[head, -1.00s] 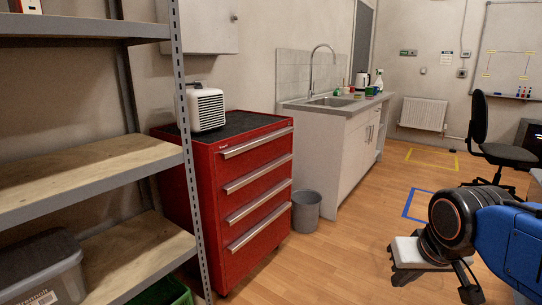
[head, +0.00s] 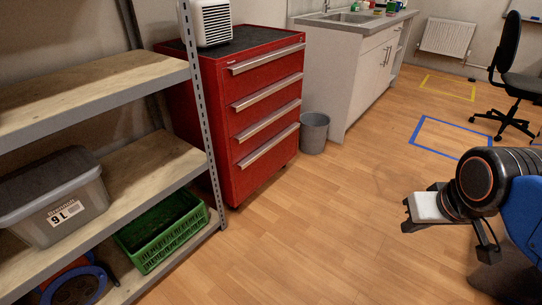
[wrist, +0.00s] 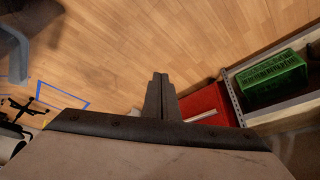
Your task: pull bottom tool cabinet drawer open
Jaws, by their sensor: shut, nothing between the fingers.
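The red tool cabinet (head: 228,120) stands left of centre in the head view, with several drawers that have long silver handles. Its bottom drawer (head: 262,168) looks closed, flush with those above, and its handle (head: 269,146) runs along the drawer's top edge. My gripper (head: 406,215) is at the right, well apart from the cabinet and above the open floor. In the wrist view my gripper's fingers (wrist: 160,78) are together and empty, and part of the red cabinet (wrist: 203,101) shows beyond them to the right.
A metal shelf unit (head: 203,95) stands close on the cabinet's left, holding a grey box (head: 48,190) and a green crate (head: 160,232). A grey bin (head: 314,132) stands at the cabinet's right. The wooden floor (head: 300,235) in front is clear.

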